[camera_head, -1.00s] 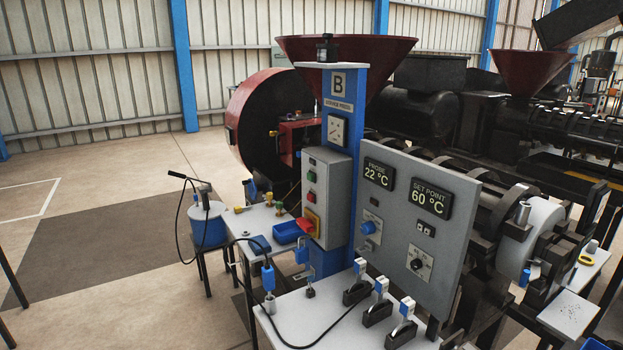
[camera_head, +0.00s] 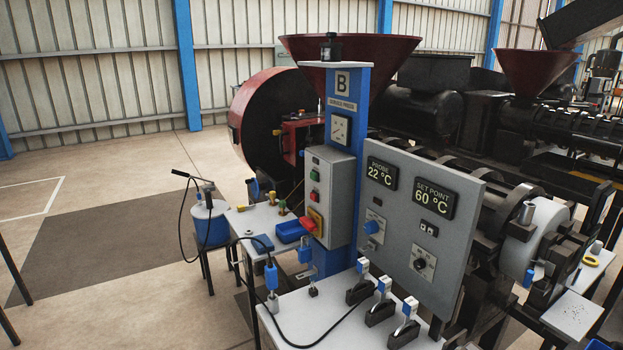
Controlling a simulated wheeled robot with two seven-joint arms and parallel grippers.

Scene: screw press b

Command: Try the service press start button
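The service press is a blue column (camera_head: 343,150) marked "B" in the middle of the head view. A grey control box (camera_head: 327,200) is fixed to the column's left side. On its face are a green button (camera_head: 314,176), a red button (camera_head: 313,196) and a larger red switch on a yellow plate (camera_head: 311,224). The green one looks like the start button; I cannot read any label. A grey panel (camera_head: 415,235) to the right shows PROBE 22 °C and SET POINT 60 °C. Neither of my grippers is in view.
A small table holds a blue tray (camera_head: 291,231). A blue bucket (camera_head: 209,224) with a cable stands left. Open floor (camera_head: 110,270) lies at left.

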